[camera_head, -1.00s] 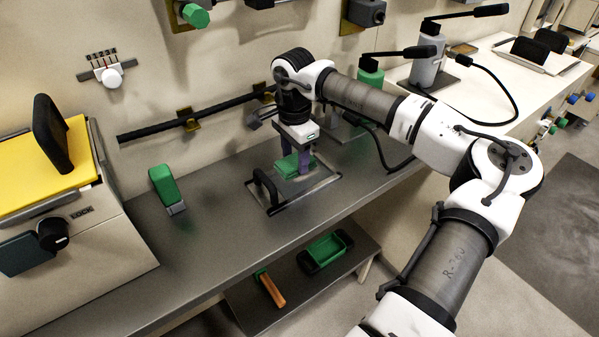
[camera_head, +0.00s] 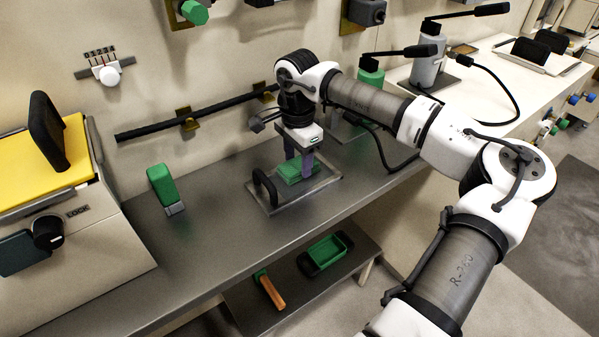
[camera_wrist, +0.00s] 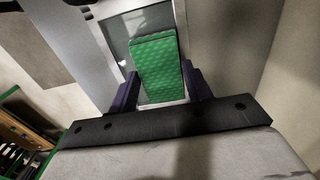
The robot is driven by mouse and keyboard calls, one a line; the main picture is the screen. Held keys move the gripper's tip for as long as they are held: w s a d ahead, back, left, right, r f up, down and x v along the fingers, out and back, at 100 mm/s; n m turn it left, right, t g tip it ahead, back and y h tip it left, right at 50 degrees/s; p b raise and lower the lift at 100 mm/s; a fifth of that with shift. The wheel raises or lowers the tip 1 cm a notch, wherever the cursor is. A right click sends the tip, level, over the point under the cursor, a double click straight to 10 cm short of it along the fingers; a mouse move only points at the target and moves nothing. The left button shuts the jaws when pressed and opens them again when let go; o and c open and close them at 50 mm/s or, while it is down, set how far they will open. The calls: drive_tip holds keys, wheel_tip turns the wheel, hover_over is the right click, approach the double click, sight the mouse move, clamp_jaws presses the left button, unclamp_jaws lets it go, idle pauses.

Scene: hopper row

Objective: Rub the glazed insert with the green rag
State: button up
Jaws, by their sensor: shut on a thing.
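The green rag (camera_head: 297,173) is a flat textured pad lying over the glazed insert (camera_head: 270,206). The insert is a pale-framed grey pane on the bench, with a black handle at its left side. My gripper (camera_head: 300,168) points down over the insert, its purple fingers shut on the rag. In the wrist view the rag (camera_wrist: 155,65) sits between the two fingers (camera_wrist: 160,90), with the insert's pane (camera_wrist: 150,20) and pale frame around it. The rag looks pressed to the pane; its underside is hidden.
A green-handled tool (camera_head: 162,186) stands left on the bench (camera_head: 215,235). A yellow-lidded box (camera_head: 85,235) stands farther left. A black rail (camera_head: 155,130) runs along the wall behind. A green tray (camera_head: 326,250) and an orange-handled thing (camera_head: 270,291) lie on the lower shelf.

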drive_tip(key=shift+w+a, duration=0.45)
drive_tip(key=shift+w, duration=0.2)
drive_tip(key=shift+r, duration=0.1)
drive_tip(key=shift+r+p, duration=0.5)
drive_tip(key=shift+r, duration=0.25)
drive_tip(key=s+d+p, duration=0.2)
drive_tip(key=p, duration=0.2)
drive_tip(key=shift+s, duration=0.2)
drive_tip(key=shift+s+d+p, duration=0.1)
drive_tip(key=shift+s+p, duration=0.2)
drive_tip(key=shift+p, duration=0.1)
drive_tip(key=shift+s+d+f, duration=0.1)
drive_tip(key=shift+s+f, duration=0.1)
drive_tip(key=shift+f, duration=0.1)
